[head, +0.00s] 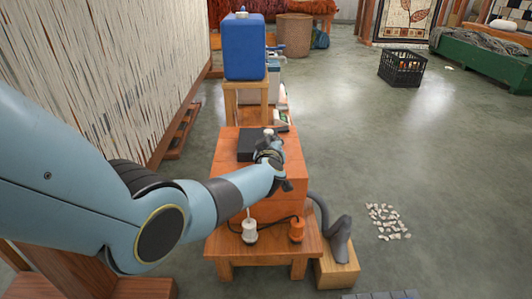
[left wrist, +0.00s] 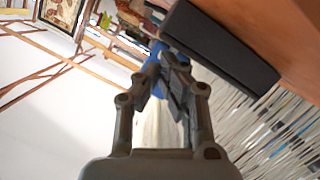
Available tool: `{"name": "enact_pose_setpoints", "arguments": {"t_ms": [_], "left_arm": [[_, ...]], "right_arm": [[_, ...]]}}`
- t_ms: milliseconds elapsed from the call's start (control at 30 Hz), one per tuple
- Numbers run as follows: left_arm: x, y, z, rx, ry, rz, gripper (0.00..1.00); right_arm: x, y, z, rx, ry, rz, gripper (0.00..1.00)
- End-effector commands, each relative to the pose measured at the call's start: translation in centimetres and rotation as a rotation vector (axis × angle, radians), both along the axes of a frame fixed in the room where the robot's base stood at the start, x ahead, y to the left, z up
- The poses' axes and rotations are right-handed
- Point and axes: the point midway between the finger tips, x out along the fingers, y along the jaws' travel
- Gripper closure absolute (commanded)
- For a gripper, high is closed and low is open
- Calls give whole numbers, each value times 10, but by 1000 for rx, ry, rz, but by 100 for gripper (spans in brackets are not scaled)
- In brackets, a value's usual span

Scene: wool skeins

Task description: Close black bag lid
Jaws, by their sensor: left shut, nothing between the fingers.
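The black bag (head: 247,143) is a low, dark, box-like shape on top of the orange-brown wooden chest (head: 290,190). In the left wrist view the bag (left wrist: 222,48) is a dark slab at the upper right, with a line along its side. Its top looks flat; I cannot tell whether the lid is fully down. My left gripper (head: 270,149) is at the bag's right side in the head view, hiding part of it. In the left wrist view the gripper (left wrist: 166,66) is shut and empty, close beside the bag; contact is unclear. My right gripper is not in view.
A blue container (head: 245,46) stands on a wooden stool behind the chest. A white pot (head: 249,231) and an orange pot (head: 296,229) with a cable sit in front. A grey curved thing (head: 337,235) is at the right. Pale pieces (head: 387,220) lie on otherwise open floor.

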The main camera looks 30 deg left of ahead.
Motion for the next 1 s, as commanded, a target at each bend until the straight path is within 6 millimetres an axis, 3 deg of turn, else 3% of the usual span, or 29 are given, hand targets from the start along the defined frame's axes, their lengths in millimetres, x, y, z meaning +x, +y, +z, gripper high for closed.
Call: {"name": "enact_pose_setpoints", "arguments": {"t_ms": [400,767,867,1000], "left_arm": [[-63,-30,14,-3,0,-1,100],[-80,-37,19,0,0,0,100],[-88,-37,10,0,17,0,100],[-129,-30,-29,14,93,1,100]], "right_arm": [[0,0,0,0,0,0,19],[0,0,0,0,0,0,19],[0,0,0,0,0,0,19],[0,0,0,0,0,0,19]]}}
